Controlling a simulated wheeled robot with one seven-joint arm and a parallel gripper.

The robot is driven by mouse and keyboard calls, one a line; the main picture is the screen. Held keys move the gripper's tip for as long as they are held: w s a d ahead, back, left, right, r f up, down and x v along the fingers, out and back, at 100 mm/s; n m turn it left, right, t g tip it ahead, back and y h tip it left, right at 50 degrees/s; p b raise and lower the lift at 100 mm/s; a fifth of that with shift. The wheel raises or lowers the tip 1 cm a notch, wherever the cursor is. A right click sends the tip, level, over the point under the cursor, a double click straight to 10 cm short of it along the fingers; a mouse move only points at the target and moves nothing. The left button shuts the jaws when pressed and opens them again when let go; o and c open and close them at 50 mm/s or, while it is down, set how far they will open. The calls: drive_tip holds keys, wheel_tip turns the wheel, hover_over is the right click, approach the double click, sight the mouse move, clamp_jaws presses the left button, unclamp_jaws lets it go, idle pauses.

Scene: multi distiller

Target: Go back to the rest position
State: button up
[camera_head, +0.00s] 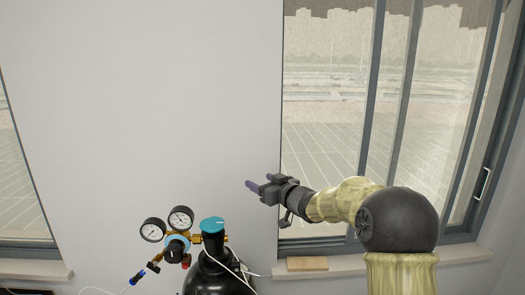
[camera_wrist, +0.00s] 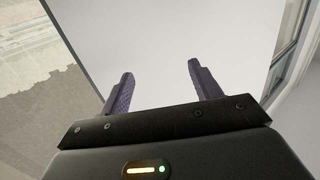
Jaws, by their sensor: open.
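My gripper (camera_head: 258,182) is at the end of my raised arm in the head view, pointing left in front of the wall beside the window. In the wrist view my gripper (camera_wrist: 158,84) shows two dark purple fingers standing apart. Nothing is between them, only the pale wall behind. The gripper is up and to the right of a black gas cylinder (camera_head: 215,275) with a blue-topped valve (camera_head: 212,225). It looks apart from the cylinder in the picture; the depth between them is hard to tell.
Two round pressure gauges (camera_head: 166,222) sit on the regulator left of the valve, with thin white tubing nearby. A window (camera_head: 330,130) fills the right side, with a small wooden block (camera_head: 307,263) on its sill. The wall (camera_head: 150,100) above the gauges is bare.

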drive_tip(key=s+d+f+m+g+h, duration=0.45)
drive_tip(key=s+d+f+h, duration=0.45)
drive_tip(key=s+d+f, duration=0.5)
drive_tip(key=s+f+m+g, duration=0.1)
drive_tip(key=s+f+g, duration=0.2)
drive_tip(key=s, duration=0.9)
drive_tip(key=s+d+f+m+g+h+b, duration=0.1)
drive_tip(key=s+f+m+g, duration=0.1)
drive_tip(key=s, duration=1)
wheel_tip(320, 180, down, 2)
drive_tip(key=shift+g+h, duration=0.3)
drive_tip(key=shift+g, duration=0.45)
drive_tip(key=shift+d, duration=0.1)
